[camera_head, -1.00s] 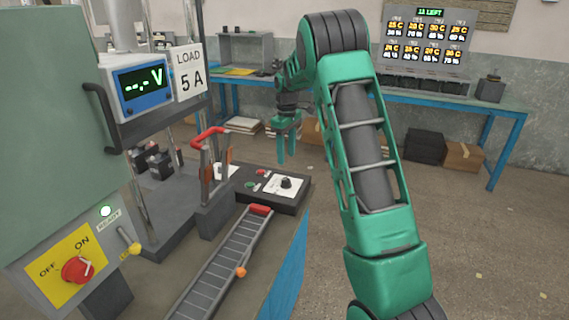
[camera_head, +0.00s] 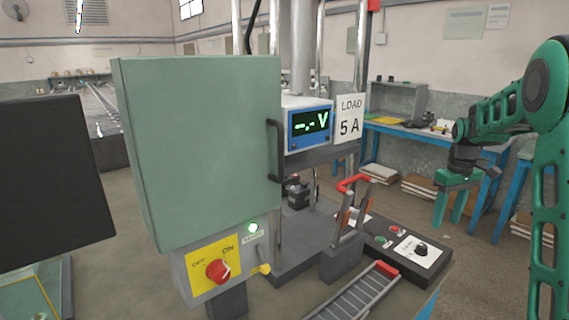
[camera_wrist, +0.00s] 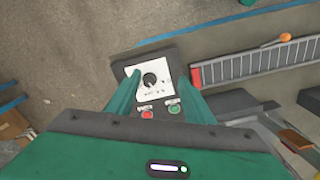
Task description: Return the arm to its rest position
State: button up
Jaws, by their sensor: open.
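My gripper (camera_head: 456,208) hangs at the right of the head view, pointing down, with its green fingers apart and nothing between them. It is to the right of and above the black control box (camera_head: 437,261). My green arm (camera_head: 548,190) runs down the right edge of the view, bent at the elbow. In the wrist view my two fingers (camera_wrist: 153,95) frame the control box (camera_wrist: 128,62), with its black knob (camera_wrist: 150,80) on a white plate and a red and a green button below.
A green cabinet (camera_head: 200,140) with a red rotary switch (camera_head: 218,270) stands at the left. A meter (camera_head: 309,124) shows "--.- V" beside a "LOAD 5 A" sign (camera_head: 349,118). A red-handled lever (camera_head: 352,184) and a slatted track (camera_head: 350,295) are near the box. Blue tables stand behind.

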jog(key=s+a+r+m, duration=0.2)
jog(key=s+m, duration=0.1)
jog(key=s, duration=0.7)
jog(key=s+a+r+m, duration=0.1)
jog(key=s+r+m, duration=0.1)
jog(key=s, duration=0.9)
jog(key=s+a+f+m, duration=0.2)
jog(key=s, duration=0.7)
jog(key=s+a+f+m, duration=0.2)
jog(key=s, duration=0.6)
jog(key=shift+s+a+f, duration=0.25)
jog(key=shift+s+a, duration=0.15)
